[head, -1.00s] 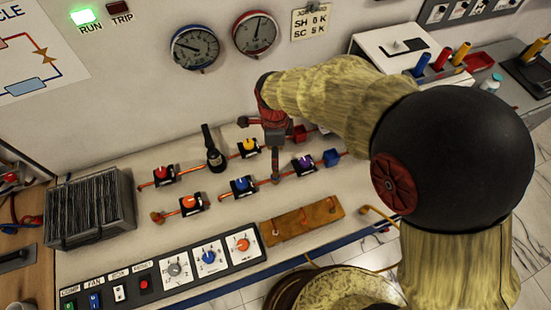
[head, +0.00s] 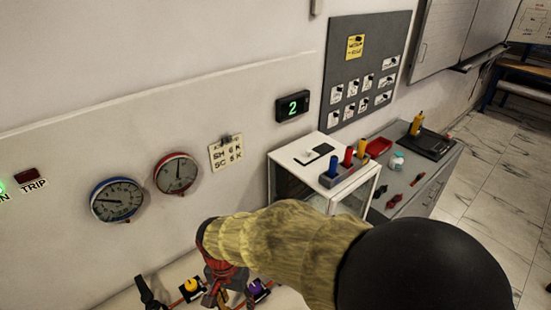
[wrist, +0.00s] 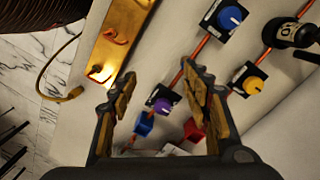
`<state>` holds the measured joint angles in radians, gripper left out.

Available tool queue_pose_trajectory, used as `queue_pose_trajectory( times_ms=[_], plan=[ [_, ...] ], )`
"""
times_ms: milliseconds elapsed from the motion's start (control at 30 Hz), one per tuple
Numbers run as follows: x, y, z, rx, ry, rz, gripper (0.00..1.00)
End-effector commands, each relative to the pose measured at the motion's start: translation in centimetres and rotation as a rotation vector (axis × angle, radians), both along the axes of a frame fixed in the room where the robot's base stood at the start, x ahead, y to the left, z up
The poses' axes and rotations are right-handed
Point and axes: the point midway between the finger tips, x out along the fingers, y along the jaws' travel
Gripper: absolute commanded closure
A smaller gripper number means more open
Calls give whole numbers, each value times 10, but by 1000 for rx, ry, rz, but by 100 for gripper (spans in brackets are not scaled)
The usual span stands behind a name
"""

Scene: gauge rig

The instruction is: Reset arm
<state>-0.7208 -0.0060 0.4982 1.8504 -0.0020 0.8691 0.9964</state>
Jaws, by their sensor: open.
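My arm reaches from the lower right in the head view, and my gripper (head: 217,287) hangs over the rig's bench at the bottom edge. In the wrist view my gripper (wrist: 166,88) is open with nothing between its fingers. Beyond and between the fingers are a purple knob (wrist: 163,105), a blue block (wrist: 144,124) and a red block (wrist: 193,131) along orange pipes. The purple knob also shows in the head view (head: 259,288), beside a yellow knob (head: 191,286). I cannot tell exactly how high the gripper is above them.
A blue knob (wrist: 230,18), a yellow knob (wrist: 253,85) and a black handle (wrist: 290,33) stand close right of the fingers. A brass plate (wrist: 116,40) lies left. In the head view a white cabinet (head: 290,160) and a grey counter (head: 425,165) stand at right.

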Motion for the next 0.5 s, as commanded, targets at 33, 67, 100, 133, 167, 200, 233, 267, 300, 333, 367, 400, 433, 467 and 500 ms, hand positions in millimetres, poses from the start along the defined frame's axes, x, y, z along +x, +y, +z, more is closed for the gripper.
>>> queue_pose_trajectory(
  times_ms=[33,67,100,133,167,200,233,267,300,333,367,400,433,467,500],
  plan=[
    [-2,-12,9,11,-4,70,52],
    [-3,-19,14,18,-7,115,52],
    [-4,-29,22,27,-12,175,52],
    [-6,-37,27,33,-16,218,52],
    [-7,-46,33,40,-23,259,52],
    [-8,-58,42,48,-33,313,52],
    [-10,-68,48,55,-43,351,52],
    [-11,-78,55,61,-54,388,52],
    [-14,-92,63,68,-71,433,52],
    [-15,-102,69,73,-85,462,52],
    [-18,-112,75,76,-100,490,52],
    [-21,-125,82,79,-119,520,52],
    [-23,-135,87,80,-135,538,52],
    [-26,-145,91,80,-151,554,52],
    [-29,-157,97,80,-174,570,52]
  ],
)
